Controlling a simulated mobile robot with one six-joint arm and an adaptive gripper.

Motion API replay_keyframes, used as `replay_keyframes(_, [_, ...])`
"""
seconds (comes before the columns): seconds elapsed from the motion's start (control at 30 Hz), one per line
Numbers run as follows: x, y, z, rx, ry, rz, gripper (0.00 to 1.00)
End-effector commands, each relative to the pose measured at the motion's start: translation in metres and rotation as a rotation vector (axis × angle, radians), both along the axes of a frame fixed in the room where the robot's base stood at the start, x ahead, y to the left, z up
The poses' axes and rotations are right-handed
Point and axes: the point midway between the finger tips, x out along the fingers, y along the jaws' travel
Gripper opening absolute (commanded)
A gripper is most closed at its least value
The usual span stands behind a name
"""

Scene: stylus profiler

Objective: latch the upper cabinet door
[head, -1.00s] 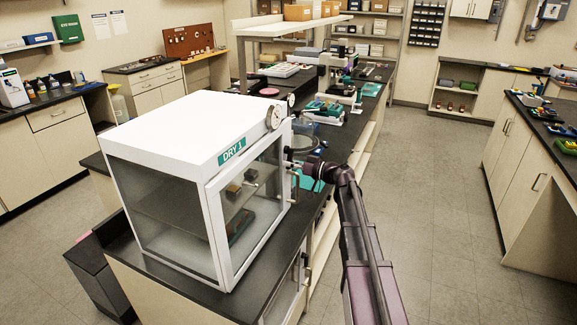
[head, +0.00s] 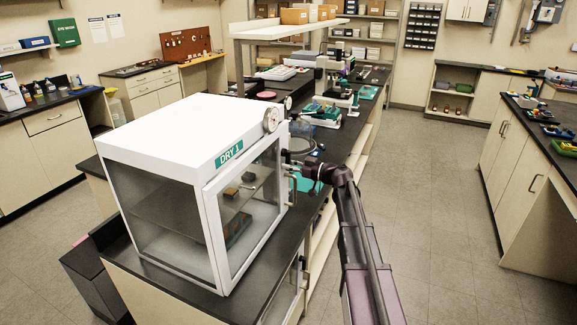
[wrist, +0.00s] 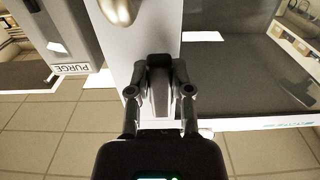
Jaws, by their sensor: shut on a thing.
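The upper cabinet is a white box labelled DRY 1 (head: 160,135) on the dark bench. Its white-framed glass door (head: 212,232) faces right and looks closed or nearly closed; I cannot tell whether a small gap remains. My gripper (head: 289,160) is at the door's far edge, small and partly hidden in the head view. In the wrist view my gripper (wrist: 160,62) is shut on a grey handle-like piece (wrist: 160,92), apparently the door latch handle, in front of a white upright strip. The latch's catch cannot be made out.
A round gauge (head: 271,119) sits on the cabinet's upper far corner. A grey box with a PURGE label (wrist: 70,69) is close left of my gripper in the wrist view. A microscope (head: 335,75) stands farther along the bench. The floor aisle on the right is clear.

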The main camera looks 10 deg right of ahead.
Motion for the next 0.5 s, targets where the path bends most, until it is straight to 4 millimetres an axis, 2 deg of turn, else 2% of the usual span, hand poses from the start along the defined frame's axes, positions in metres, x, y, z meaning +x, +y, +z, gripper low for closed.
replay_keyframes(0.03, [0.0014,-0.0006,0.0001,-0.001,-0.001,-0.003,0.00])
replay_keyframes(0.07, [0.0014,-0.0006,0.0001,-0.001,-0.001,-0.003,0.36])
replay_keyframes(0.13, [0.0013,-0.0007,0.0001,-0.001,-0.001,-0.003,0.57])
replay_keyframes(0.17, [0.0013,-0.0007,0.0001,0.000,0.000,-0.003,0.63])
replay_keyframes(0.5, [0.0005,-0.0007,0.0000,0.001,0.001,-0.002,0.63])
